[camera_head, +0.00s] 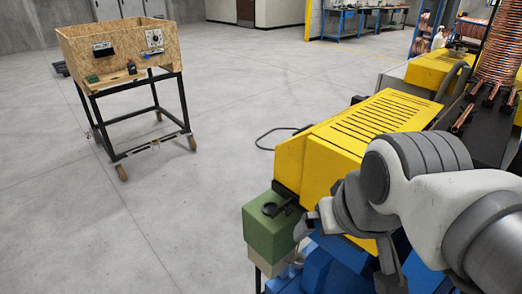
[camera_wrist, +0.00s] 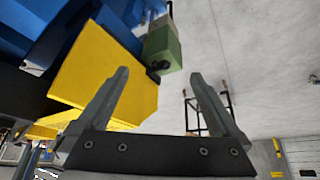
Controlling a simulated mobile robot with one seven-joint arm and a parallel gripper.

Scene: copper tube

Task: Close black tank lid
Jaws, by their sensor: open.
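A green tank (camera_head: 268,228) stands at the front end of the yellow machine. A black round piece, which looks like the tank's lid or opening rim (camera_head: 270,209), is on its top; I cannot tell how far the lid is open. In the wrist view the green tank (camera_wrist: 164,47) appears beyond the fingertips, with the black part (camera_wrist: 158,67) at its lower edge. My gripper (camera_wrist: 160,75) is open with nothing between its fingers. In the head view my gripper (camera_head: 303,228) is just right of the tank, partly hidden by my arm.
The yellow machine cover (camera_head: 350,135) with slots lies behind the tank and my arm. Blue machine parts (camera_head: 325,265) are below. A wooden box on a wheeled black stand (camera_head: 120,55) is at the far left. The floor between is mostly clear.

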